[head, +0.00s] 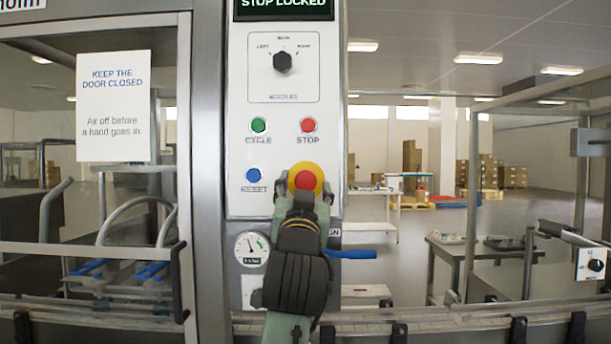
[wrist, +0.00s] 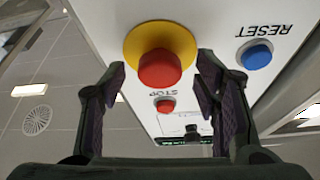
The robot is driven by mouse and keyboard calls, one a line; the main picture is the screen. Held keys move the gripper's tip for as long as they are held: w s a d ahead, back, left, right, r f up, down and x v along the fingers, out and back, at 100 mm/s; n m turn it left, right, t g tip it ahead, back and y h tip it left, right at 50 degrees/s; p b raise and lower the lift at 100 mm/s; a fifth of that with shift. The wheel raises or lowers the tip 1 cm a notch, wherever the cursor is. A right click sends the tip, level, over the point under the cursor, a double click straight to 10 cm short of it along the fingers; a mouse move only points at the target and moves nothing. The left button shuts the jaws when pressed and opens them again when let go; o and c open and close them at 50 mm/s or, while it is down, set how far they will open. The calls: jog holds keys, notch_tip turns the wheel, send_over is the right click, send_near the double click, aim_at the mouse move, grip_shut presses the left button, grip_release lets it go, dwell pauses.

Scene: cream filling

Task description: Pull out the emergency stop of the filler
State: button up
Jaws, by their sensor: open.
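The emergency stop is a red mushroom button (head: 305,181) on a yellow round base (head: 307,170), low on the filler's white control panel (head: 240,100). The display at the panel's top reads STOP LOCKED. My gripper (head: 305,192) is in front of the button from below, hiding part of the panel under it. In the wrist view the red button (wrist: 160,69) shows upside down between and beyond the fingers of my gripper (wrist: 160,95). The fingers are apart, one on each side, with nothing between them. I cannot tell if they reach level with the button.
On the panel are a blue RESET button (head: 253,175), green CYCLE button (head: 258,125), red STOP button (head: 308,125) and black selector knob (head: 282,62). A pressure gauge (head: 252,249) and a blue-handled valve (head: 350,254) are below. A conveyor (head: 450,318) runs along the front.

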jog(key=shift+x, duration=0.8)
jog(key=shift+c, duration=0.2)
grip_shut()
